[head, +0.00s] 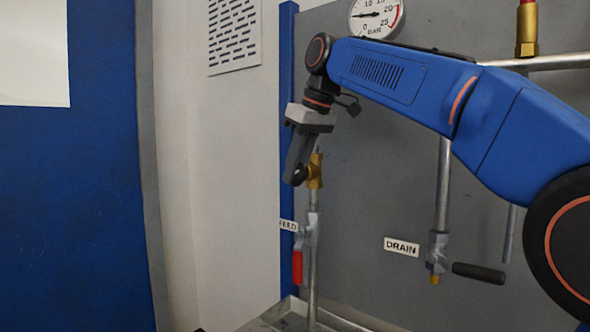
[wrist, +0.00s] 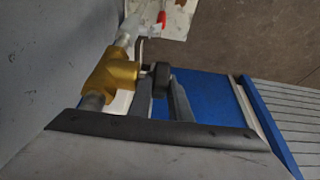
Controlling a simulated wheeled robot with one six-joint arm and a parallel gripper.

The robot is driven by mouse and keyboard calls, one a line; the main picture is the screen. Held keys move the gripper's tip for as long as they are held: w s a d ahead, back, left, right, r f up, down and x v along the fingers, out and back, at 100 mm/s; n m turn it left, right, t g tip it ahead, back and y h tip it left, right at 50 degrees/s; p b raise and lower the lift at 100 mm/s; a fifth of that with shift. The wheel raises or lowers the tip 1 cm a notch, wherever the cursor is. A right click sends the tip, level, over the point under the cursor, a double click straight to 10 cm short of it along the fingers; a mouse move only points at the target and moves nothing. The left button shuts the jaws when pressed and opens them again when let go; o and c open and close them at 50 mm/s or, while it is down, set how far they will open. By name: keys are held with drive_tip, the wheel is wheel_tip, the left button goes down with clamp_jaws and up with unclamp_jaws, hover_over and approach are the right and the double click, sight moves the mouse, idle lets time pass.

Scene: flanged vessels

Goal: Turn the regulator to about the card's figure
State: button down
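The regulator is a brass fitting (head: 315,171) on a thin upright pipe; in the wrist view its brass body (wrist: 109,75) stands out large, with a round black knob (wrist: 161,77) on its right side. My gripper (head: 297,174) reaches down to the knob from above. In the wrist view my gripper's two fingers (wrist: 160,88) lie on either side of the knob, with no clear gap seen. The round gauge (head: 376,16) marked BAR is cut by the top edge; its needle points left, near 5. I see no card with a readable figure.
A red-handled valve (head: 297,266) by the FEED label (head: 288,225) sits below the regulator. A black-handled valve (head: 478,272) with a DRAIN label (head: 401,247) is to the right. A brass fitting (head: 526,28) stands on the upper right pipe. A blue post (head: 288,130) rises close by at left.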

drive_tip(key=shift+d, duration=0.1)
idle(0.3)
drive_tip(key=t+y, duration=0.2)
drive_tip(key=shift+s+d+y, duration=0.15)
drive_tip(key=shift+s+y, duration=0.05)
drive_tip(key=shift+y, duration=0.1)
drive_tip(key=t+y, duration=0.2)
drive_tip(key=y, duration=0.1)
drive_tip(key=shift+s+d+f, duration=0.1)
drive_tip(key=shift+d+f, duration=0.05)
drive_tip(key=shift+f, duration=0.05)
drive_tip(key=shift+d+f+t+y, duration=0.1)
drive_tip(key=shift+f+t+y, duration=0.05)
drive_tip(key=shift+t+y, duration=1)
drive_tip(key=shift+d+f+t+y, duration=0.1)
drive_tip(key=shift+f+t+y, duration=0.05)
drive_tip(key=shift+t+y, duration=0.95)
drive_tip(key=shift+s+y, duration=0.1)
drive_tip(key=shift+y, duration=0.45)
drive_tip(key=shift+a, duration=0.1)
drive_tip(key=c, duration=1.9)
unclamp_jaws()
